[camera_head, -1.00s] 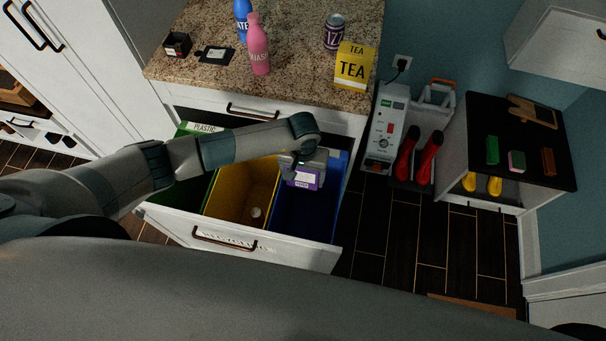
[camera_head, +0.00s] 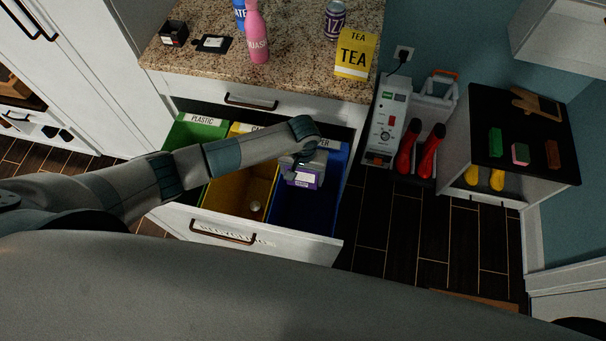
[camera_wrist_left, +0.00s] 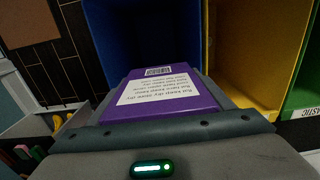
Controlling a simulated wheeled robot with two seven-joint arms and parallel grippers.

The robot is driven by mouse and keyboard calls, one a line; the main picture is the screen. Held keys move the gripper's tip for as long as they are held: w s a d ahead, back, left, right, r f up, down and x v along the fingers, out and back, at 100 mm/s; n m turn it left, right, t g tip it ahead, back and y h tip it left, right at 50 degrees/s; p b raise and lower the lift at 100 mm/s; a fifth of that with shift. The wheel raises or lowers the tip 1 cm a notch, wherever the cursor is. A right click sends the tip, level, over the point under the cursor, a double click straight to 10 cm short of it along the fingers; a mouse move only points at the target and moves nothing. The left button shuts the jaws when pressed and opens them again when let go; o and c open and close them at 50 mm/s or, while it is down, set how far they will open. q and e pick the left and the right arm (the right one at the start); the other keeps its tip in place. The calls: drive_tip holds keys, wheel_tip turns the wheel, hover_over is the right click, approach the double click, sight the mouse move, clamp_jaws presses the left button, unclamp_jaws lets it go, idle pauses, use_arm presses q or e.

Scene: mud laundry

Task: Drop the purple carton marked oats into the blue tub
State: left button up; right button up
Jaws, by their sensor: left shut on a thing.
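The purple carton (camera_head: 306,177) with a white label is in my left gripper (camera_head: 303,168), over the blue tub (camera_head: 305,217) at the right of the open drawer. The left gripper is shut on the carton. In the left wrist view the carton (camera_wrist_left: 165,100) sticks out from the gripper toward the blue tub (camera_wrist_left: 140,36), whose inside is dark. The gripper's fingertips are partly hidden behind the carton in that view. I cannot read the word oats on it. My right gripper is not in view.
The yellow tub (camera_head: 238,192), with a small pale round thing (camera_head: 255,207) in it, and the green tub (camera_head: 198,132) stand left of the blue one. The counter (camera_head: 290,62) holds bottles, a can and a yellow tea box (camera_head: 355,55). A shelf unit (camera_head: 525,140) is at the right.

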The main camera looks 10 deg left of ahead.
use_arm(q)
drive_tip(key=o, duration=1.1)
drive_tip(key=shift+r, duration=0.15)
drive_tip(key=shift+r+b, duration=0.3)
drive_tip(key=shift+r, duration=0.3)
wheel_tip(320, 180, up, 14)
drive_tip(key=b, duration=0.4)
drive_tip(key=shift+w+r, duration=0.1)
drive_tip(key=shift+r, duration=0.1)
drive_tip(key=shift+r+b, duration=0.35)
drive_tip(key=shift+r, duration=0.4)
